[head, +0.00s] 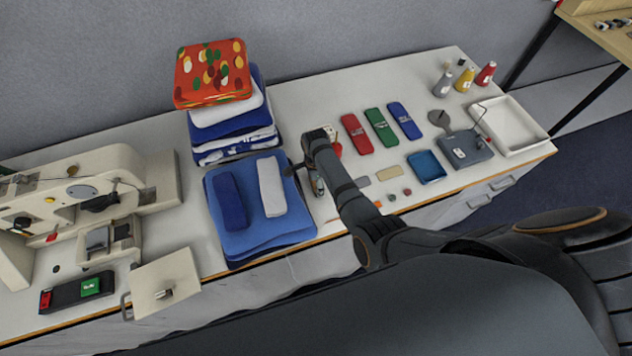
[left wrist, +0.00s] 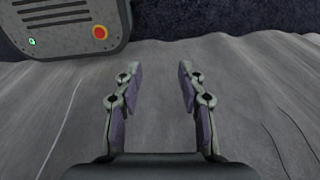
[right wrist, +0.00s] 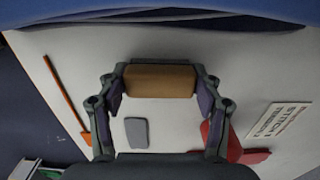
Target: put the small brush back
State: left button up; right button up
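In the right wrist view a small brush (right wrist: 160,82) with a brown wooden back lies across between the two fingers of my right gripper (right wrist: 160,88). The fingers meet its two ends, and a dark strip shows along its far side. My left gripper (left wrist: 158,85) is open and empty in the left wrist view, over a grey surface, and does not show in the head view.
The long table (head: 310,100) holds a sewing machine (head: 90,185) at left and a stack of folded cloth (head: 228,125). Right of my arm are red (head: 356,133), green (head: 381,127) and blue (head: 404,120) cases, a blue tray (head: 426,166), thread cones (head: 465,80) and a white tray (head: 515,125).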

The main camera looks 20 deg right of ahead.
jog(key=shift+o, duration=1.2)
jog(key=shift+w+d, duration=0.1)
jog(key=shift+o, duration=0.6)
jog(key=shift+r, duration=0.15)
notch_tip(320, 180, up, 7)
jog(key=p, duration=0.7)
jog(key=shift+f, duration=0.2)
pick_arm(q)
notch_tip(320, 180, up, 7)
jog(key=shift+w, duration=0.4)
pick_arm(e)
jog(key=shift+r, duration=2.75)
pick_arm(q)
jog(key=shift+d+r, duration=0.1)
